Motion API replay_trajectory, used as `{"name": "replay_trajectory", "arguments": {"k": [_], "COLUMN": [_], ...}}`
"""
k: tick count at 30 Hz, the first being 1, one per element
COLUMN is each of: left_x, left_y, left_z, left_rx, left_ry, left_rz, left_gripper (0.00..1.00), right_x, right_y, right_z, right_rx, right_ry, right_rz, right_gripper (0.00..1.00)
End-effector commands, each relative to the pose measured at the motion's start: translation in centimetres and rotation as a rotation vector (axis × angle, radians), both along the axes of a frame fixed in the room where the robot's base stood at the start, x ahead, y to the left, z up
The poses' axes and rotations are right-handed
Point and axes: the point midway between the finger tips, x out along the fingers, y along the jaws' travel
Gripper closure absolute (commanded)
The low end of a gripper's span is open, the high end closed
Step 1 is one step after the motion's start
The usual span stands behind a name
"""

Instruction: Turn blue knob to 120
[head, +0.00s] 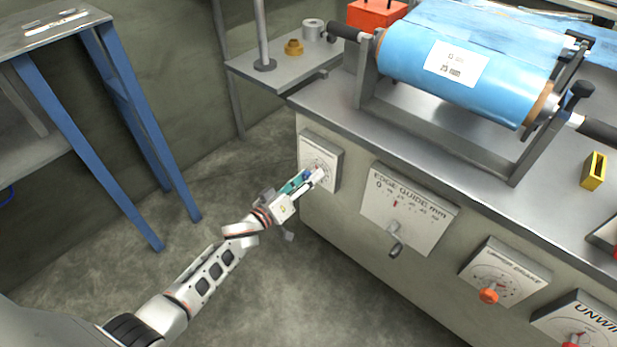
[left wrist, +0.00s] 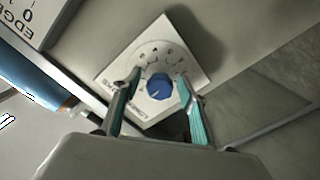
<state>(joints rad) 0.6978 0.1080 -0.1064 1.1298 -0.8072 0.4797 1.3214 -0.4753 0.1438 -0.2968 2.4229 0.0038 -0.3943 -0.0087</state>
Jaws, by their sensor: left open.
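The blue knob (left wrist: 159,88) sits on a white square dial plate (left wrist: 135,70) with printed marks around it. In the left wrist view the knob lies between the two teal fingers of my left gripper (left wrist: 158,88), which are spread apart on either side of it. I cannot tell whether the fingers touch it. In the head view my left gripper (head: 308,181) reaches the dial plate (head: 320,155) at the left end of the machine's front and hides the knob. The dial's numbers are too small and blurred to read. My right gripper is not in view.
Right of the dial are the edge guide panel (head: 410,210) with a grey lever, a panel with an orange knob (head: 488,296) and a panel with a red knob (head: 572,338). A blue film roll (head: 455,70) lies on top. A blue-legged table (head: 50,30) stands left.

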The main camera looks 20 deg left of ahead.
Motion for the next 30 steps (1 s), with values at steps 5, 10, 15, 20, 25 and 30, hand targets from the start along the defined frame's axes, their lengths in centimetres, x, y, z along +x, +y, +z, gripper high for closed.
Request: {"name": "replay_trajectory", "arguments": {"k": [5, 10, 15, 20, 25, 30], "left_x": [0.01, -0.01, -0.02, -0.03, -0.03, -0.02], "left_y": [0.01, 0.01, 0.00, 0.00, 0.01, 0.09], "left_z": [0.07, 0.04, 0.03, 0.02, 0.00, -0.02], "left_rx": [0.000, 0.000, 0.002, 0.022, 0.090, 0.206], "left_ry": [-0.001, 0.000, -0.001, -0.008, -0.032, -0.074], "left_rz": [0.001, 0.000, 0.000, 0.000, -0.001, 0.000], "left_gripper": [0.58, 0.97, 0.97, 0.97, 0.97, 0.97], "right_x": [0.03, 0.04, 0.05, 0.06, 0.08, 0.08], "right_y": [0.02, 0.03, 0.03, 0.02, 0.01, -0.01], "right_z": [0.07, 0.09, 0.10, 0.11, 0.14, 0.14], "right_rx": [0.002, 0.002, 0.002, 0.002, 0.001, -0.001], "right_ry": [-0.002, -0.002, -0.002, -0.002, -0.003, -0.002], "right_rz": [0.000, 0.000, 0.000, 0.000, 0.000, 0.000], "right_gripper": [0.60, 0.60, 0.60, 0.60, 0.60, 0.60]}}
